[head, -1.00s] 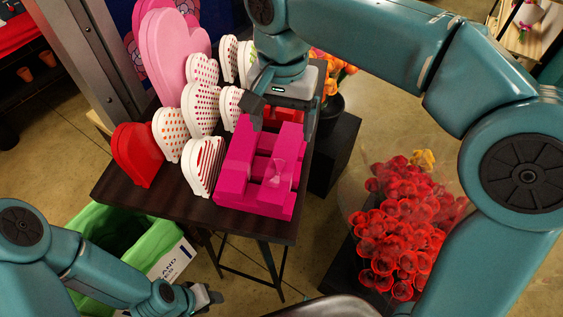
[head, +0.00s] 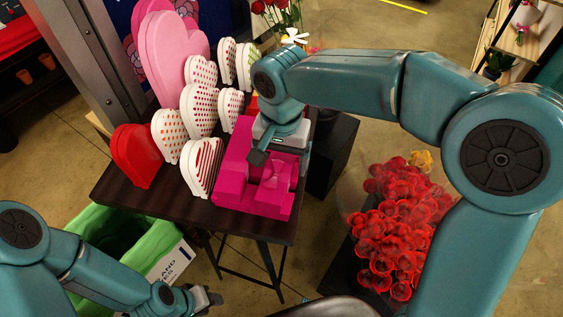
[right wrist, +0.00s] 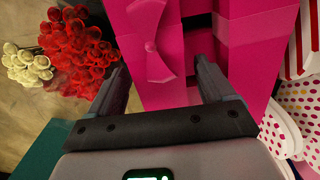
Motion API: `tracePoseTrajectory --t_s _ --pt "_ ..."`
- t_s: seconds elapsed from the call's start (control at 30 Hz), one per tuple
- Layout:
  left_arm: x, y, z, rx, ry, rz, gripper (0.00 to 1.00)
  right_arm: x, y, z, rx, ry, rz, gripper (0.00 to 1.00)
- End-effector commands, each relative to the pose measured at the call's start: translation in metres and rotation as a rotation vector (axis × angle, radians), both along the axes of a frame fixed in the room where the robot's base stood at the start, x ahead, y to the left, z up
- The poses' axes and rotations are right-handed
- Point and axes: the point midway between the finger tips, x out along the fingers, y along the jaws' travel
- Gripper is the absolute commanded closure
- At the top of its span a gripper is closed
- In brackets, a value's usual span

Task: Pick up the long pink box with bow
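Magenta-pink long boxes (head: 247,198) lie at the right front of the dark table, with gaps between them. In the right wrist view a long pink box (right wrist: 160,92) with a pink bow (right wrist: 151,42) fills the space ahead of and between my fingers. My right gripper (head: 281,158) hangs over the boxes, pointing down. In the right wrist view its two fingers (right wrist: 161,70) are spread wide apart; I cannot tell whether they touch the box. My left gripper (head: 207,299) is low at the left, away from the table; its opening is unclear.
White patterned heart boxes (head: 199,108), a red heart box (head: 135,155) and large pink hearts (head: 172,55) stand close on the left of the table. A green-lined bin (head: 110,240) is below left. Red roses (head: 390,235) stand right of the table.

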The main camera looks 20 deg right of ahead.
Motion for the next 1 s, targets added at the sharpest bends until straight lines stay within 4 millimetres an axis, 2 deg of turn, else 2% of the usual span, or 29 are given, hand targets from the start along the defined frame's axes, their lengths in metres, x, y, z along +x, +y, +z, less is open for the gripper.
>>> tracePoseTrajectory --t_s 0.03,0.17,0.47,0.63,0.77,1.0 --pt "0.000 0.000 0.000 0.000 0.000 0.000 0.60 0.000 0.000 0.000 0.000 0.000 0.000 0.33" --pt "0.000 0.000 0.000 0.000 0.000 0.000 0.60 0.000 0.000 0.000 0.000 0.000 0.000 0.76" --pt "0.000 0.000 0.000 0.000 0.000 0.000 0.60 0.000 0.000 0.002 -0.001 -0.001 0.000 0.77" --pt "0.000 0.000 0.000 0.000 0.000 0.000 0.60 0.001 0.000 0.013 0.000 -0.004 0.000 0.77" --pt "0.000 0.000 0.000 0.000 0.000 0.000 0.60 0.001 0.000 0.034 0.001 -0.006 0.002 0.77" --pt "0.000 0.000 0.003 0.000 0.000 0.000 0.60 0.001 0.001 0.090 0.003 -0.005 0.000 0.77"
